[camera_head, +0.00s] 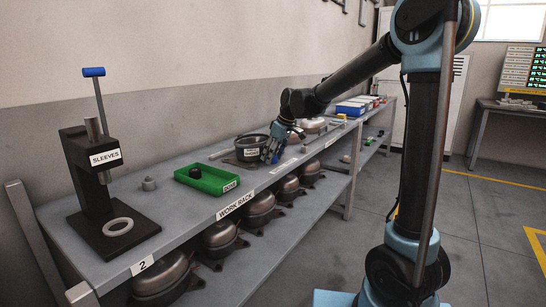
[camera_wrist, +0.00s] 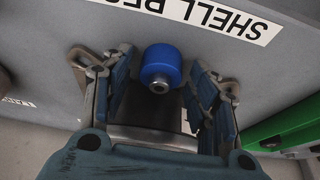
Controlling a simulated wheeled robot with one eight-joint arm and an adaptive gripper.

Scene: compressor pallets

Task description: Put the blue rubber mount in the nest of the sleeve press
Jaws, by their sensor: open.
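The blue rubber mount (camera_wrist: 160,66) stands on the grey shelf in the wrist view, a blue cylinder with a metal stud at its near end. My gripper (camera_wrist: 162,80) is open, with one finger on each side of the mount; I see gaps at both sides. In the head view my gripper (camera_head: 273,152) is low over the rack, and I cannot tell the mount from the blue fingers. The sleeve press (camera_head: 88,165), black and labelled SLEEVES with a blue-handled lever, stands at the rack's left end. A pale ring (camera_head: 118,227), apparently its nest, lies on the base.
A green tray (camera_head: 207,188) with a black part lies between press and gripper. A small grey part (camera_head: 149,184) stands beside the press. A dark round pot (camera_head: 252,147) is just behind my gripper. Several compressor shells (camera_head: 222,236) fill the lower shelf.

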